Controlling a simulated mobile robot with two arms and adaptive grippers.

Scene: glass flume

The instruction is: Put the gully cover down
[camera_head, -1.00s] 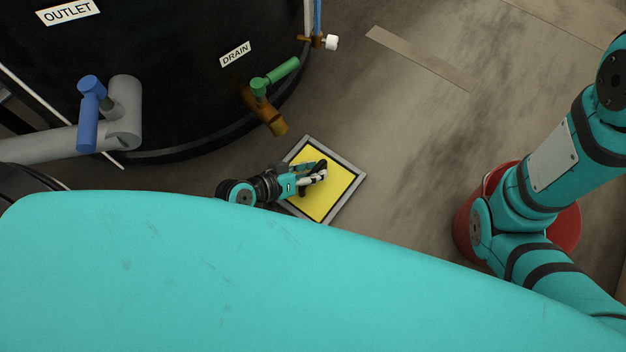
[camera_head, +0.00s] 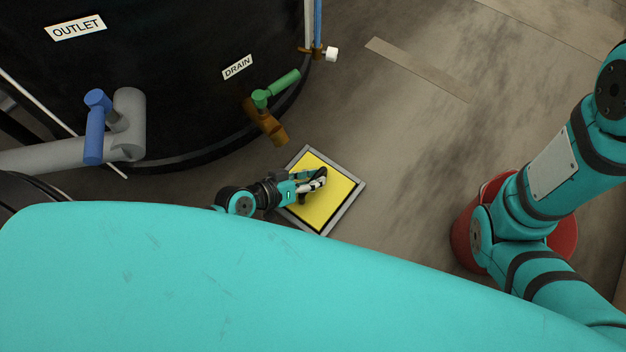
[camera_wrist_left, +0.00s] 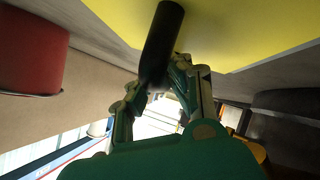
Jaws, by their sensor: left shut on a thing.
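The gully cover (camera_head: 318,212) is a yellow square plate with a dark bar handle (camera_wrist_left: 160,45). In the head view it lies over the grey square gully frame (camera_head: 347,208), roughly lined up with it. A dark strip shows along the lower right side; I cannot tell whether the cover rests in the frame or hangs just above. My left gripper (camera_head: 318,182) is shut on the handle, above the plate. In the left wrist view the fingers (camera_wrist_left: 155,90) close around the handle, with the yellow plate beside it. My right gripper is out of view.
A black tank (camera_head: 180,90) with a green-handled drain valve (camera_head: 268,95) and a grey outlet pipe (camera_head: 70,152) stands at upper left. A red bucket (camera_head: 466,235) stands at right, partly behind my right arm. Floor between frame and bucket is clear.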

